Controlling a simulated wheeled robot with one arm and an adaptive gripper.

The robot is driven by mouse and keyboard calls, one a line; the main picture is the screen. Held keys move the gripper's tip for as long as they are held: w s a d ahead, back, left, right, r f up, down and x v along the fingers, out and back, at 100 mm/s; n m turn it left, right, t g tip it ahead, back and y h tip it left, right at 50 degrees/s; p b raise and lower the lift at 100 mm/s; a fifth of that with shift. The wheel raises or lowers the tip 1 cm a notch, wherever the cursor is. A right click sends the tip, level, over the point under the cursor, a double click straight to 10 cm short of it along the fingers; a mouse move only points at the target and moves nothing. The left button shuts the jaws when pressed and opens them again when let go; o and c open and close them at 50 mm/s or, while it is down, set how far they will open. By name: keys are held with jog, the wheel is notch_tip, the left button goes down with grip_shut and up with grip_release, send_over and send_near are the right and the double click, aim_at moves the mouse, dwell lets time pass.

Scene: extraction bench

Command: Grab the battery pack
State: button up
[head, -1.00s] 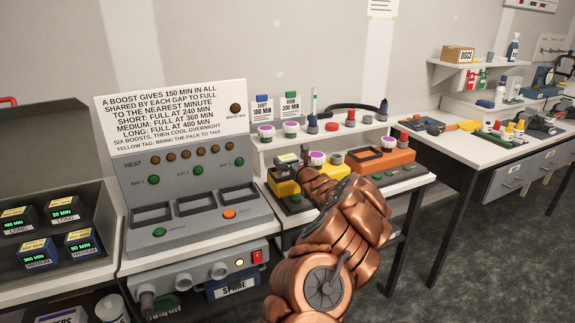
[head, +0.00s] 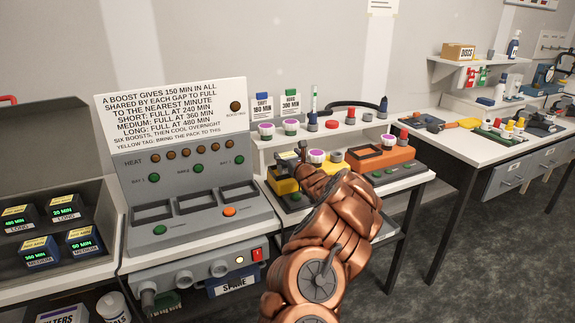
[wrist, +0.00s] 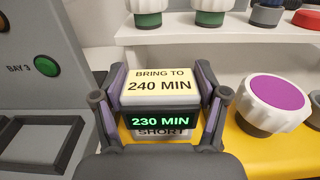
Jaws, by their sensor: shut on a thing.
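A battery pack (wrist: 160,85) fills the middle of the wrist view. Its yellow tag reads "BRING TO 240 MIN", its green display reads 230 MIN, and its lower label reads SHORT. My gripper (wrist: 160,112) is shut on it, one finger along each side. A yellow device (wrist: 268,160) lies around and below the pack; whether the pack touches it cannot be told. In the head view my gripper (head: 298,160) is over the yellow device (head: 284,187), with the pack mostly hidden. The grey charger (head: 200,197) stands to the left with empty-looking bays.
An open case (head: 60,262) at far left holds several other packs. A sign (head: 172,115) stands behind the charger. A white shelf (head: 325,137) with knobs is behind the gripper. An orange device (head: 380,158) stands to the right; a purple-topped knob (wrist: 270,103) is close beside the gripper.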

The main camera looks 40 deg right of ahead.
jog(key=c, duration=0.7)
jog(key=shift+r, duration=0.1)
